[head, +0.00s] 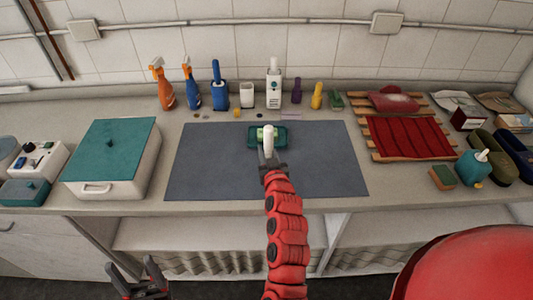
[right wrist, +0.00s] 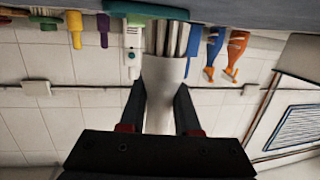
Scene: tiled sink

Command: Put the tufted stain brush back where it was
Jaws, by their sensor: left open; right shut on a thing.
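The tufted stain brush, with a white handle, stands roughly upright over the mat in the head view (head: 268,137); in the right wrist view its white body (right wrist: 163,92) ends in pale grey tufts. My right gripper (head: 268,163) is shut on it, and both dark fingers close around the white body in the right wrist view (right wrist: 160,105). A teal tray (head: 282,140) is on the mat just behind the brush; a green part shows beside the handle. Whether the tufts touch the tray I cannot tell. My left gripper (head: 137,283) is open and empty, low at the left, below the counter front.
A grey mat (head: 210,165) covers the counter's middle, mostly clear. Along the back stand an orange spray bottle (head: 163,88), a blue one (head: 191,88), a white cup (head: 247,95) and a white dispenser (head: 273,90). A teal-lidded box (head: 110,155) is left; a red cloth (head: 408,137) lies right.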

